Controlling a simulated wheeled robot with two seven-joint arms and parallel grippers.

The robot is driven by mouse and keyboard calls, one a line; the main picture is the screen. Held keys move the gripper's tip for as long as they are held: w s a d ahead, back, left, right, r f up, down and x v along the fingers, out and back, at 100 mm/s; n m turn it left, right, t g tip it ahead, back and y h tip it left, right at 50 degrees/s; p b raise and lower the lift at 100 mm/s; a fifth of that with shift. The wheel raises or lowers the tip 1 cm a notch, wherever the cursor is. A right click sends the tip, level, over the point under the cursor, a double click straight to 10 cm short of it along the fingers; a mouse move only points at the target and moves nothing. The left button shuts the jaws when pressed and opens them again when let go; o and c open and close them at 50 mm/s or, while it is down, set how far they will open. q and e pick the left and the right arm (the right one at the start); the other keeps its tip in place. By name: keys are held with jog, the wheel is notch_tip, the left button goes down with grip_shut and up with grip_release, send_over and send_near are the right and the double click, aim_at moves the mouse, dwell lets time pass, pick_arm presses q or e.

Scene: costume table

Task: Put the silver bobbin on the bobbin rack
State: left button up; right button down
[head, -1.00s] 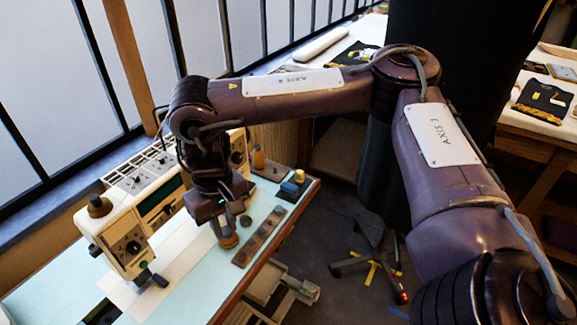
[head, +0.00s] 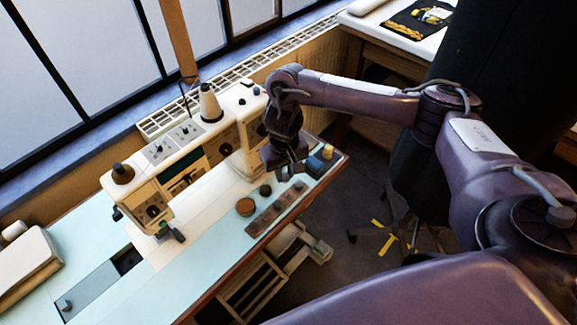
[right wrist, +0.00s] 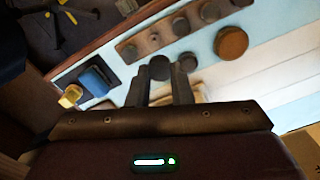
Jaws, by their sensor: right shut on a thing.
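My right gripper (head: 291,172) is over the sewing table at the far end of the bobbin rack. In the right wrist view its two fingers (right wrist: 161,82) are shut on a small round bobbin (right wrist: 160,67), which looks dark grey in this light; I take it as the silver bobbin. The bobbin rack (head: 256,229) is a brown strip with several dark round bobbins along it. In the right wrist view the rack (right wrist: 143,46) lies just beyond the held bobbin. I cannot tell the height between them. My left gripper is not in view.
A brown disc (head: 245,206) and a dark bobbin (head: 266,190) lie beside the rack. A blue-and-yellow item (head: 317,165) sits on a dark pad beyond it. The cream sewing machine (head: 170,170) stands along the window side. The pale blue tabletop (head: 200,262) is clear towards the near end.

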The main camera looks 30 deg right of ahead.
aim_at(288, 195)
jog(key=shift+s+d+f, duration=0.2)
jog(key=shift+d+f, duration=0.05)
jog(key=shift+d, duration=0.05)
jog(key=shift+d+f, duration=0.2)
jog(key=shift+f, duration=0.2)
notch_tip(288, 195, down, 3)
jog(key=b, duration=0.4)
jog(key=shift+f+b, duration=0.2)
jog(key=shift+b, duration=0.2)
notch_tip(288, 195, down, 3)
jog(key=b, duration=0.3)
jog(key=shift+b, duration=0.4)
jog(key=shift+r+p, duration=0.1)
jog(key=shift+p, duration=0.3)
jog(key=shift+f, duration=0.3)
jog(key=shift+f+p, duration=0.1)
jog(key=shift+p, duration=0.45)
